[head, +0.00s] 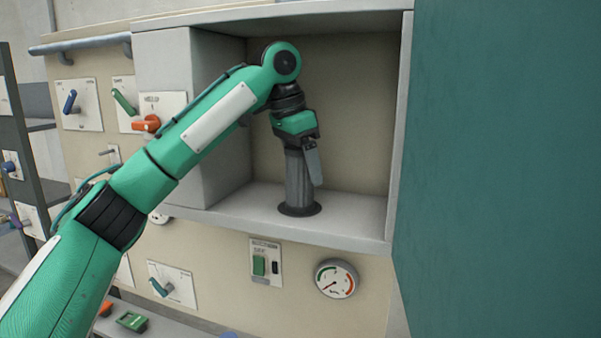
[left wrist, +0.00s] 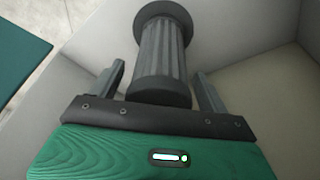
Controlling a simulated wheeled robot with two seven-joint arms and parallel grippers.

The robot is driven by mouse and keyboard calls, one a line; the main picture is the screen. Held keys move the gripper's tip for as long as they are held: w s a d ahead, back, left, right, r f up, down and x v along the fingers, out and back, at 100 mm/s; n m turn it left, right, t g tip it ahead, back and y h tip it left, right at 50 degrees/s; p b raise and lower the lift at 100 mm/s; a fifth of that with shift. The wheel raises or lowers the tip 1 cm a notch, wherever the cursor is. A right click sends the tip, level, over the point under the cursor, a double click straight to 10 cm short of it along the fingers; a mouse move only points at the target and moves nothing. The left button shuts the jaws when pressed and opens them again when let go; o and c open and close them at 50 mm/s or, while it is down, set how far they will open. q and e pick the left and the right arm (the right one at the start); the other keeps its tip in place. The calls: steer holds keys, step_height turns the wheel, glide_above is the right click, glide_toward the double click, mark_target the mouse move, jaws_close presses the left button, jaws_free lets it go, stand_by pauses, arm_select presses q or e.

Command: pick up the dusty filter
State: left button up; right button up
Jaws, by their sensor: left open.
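The dusty filter (head: 296,180) is a dark grey ribbed cylinder standing upright on a round dark base (head: 299,209) inside the open cabinet recess. It also shows in the left wrist view (left wrist: 160,62), between the two fingers. My left gripper (head: 312,165) is at the filter's upper part with its fingers pointing down. In the left wrist view the left gripper (left wrist: 162,88) is open, one finger on each side of the filter, with a visible gap on the left side. The filter's top end is hidden by the gripper in the head view. My right gripper is not in view.
The recess has a grey left wall (head: 220,110), a floor ledge (head: 350,215) and a back panel (head: 350,90). A large teal door (head: 500,170) stands on the right. Knobs and levers line the left panel.

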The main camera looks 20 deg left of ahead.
arm_select(q)
steer(key=shift+s+a, duration=0.15)
steer(key=shift+a, duration=0.1)
steer(key=shift+d, duration=0.3)
steer(key=c, duration=1)
steer(key=shift+c, duration=1)
steer(key=shift+a, duration=0.15)
